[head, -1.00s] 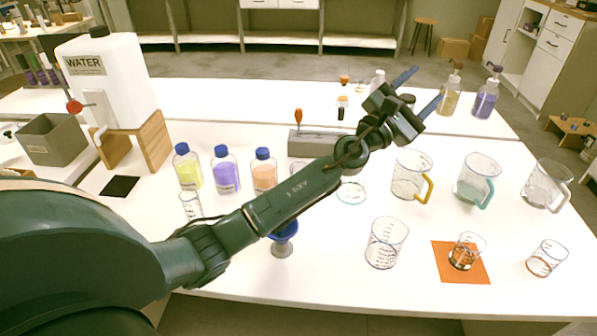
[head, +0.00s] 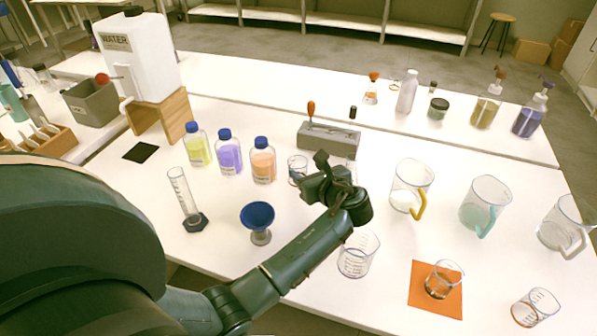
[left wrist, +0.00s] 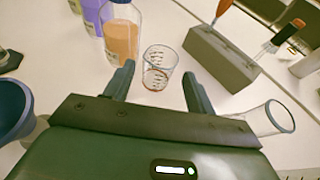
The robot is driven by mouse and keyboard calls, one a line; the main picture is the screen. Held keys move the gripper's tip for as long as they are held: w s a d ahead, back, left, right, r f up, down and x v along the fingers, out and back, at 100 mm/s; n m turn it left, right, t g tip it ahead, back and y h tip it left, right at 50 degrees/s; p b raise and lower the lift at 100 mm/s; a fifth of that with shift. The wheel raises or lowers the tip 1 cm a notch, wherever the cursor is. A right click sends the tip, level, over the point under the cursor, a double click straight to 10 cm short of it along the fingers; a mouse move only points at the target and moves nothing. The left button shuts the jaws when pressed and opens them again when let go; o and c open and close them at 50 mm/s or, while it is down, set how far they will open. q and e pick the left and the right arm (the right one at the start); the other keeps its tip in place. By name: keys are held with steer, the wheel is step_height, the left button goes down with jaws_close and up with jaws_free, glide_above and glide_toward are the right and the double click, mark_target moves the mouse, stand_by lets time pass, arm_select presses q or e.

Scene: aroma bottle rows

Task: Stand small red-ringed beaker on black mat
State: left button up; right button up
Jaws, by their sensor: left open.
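A small clear beaker (head: 297,170) with dark markings stands on the white table, partly behind my left gripper. In the left wrist view this beaker (left wrist: 158,68) shows a reddish ring near its base. My left gripper (head: 312,176) is open and empty, and its fingers point toward the beaker. In the left wrist view the beaker is ahead of and between the spread fingertips (left wrist: 157,80), with the gripper not closed on it. The black mat (head: 141,152) lies bare at the table's left, in front of the wooden water stand.
Three capped bottles (head: 229,153) stand left of the beaker and a grey block (head: 328,139) behind it. A blue funnel (head: 257,216), a cylinder (head: 182,195) and a larger beaker (head: 358,254) stand nearer. An orange mat (head: 421,293) holds another beaker.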

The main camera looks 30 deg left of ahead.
mark_target(294, 159)
arm_select(q)
steer(key=x, duration=0.8)
steer(key=shift+w+d+f+b, duration=0.1)
steer(key=shift+d+f+b, duration=0.05)
steer(key=shift+b, duration=0.2)
steer(key=shift+c, duration=0.2)
steer(key=c, duration=0.8)
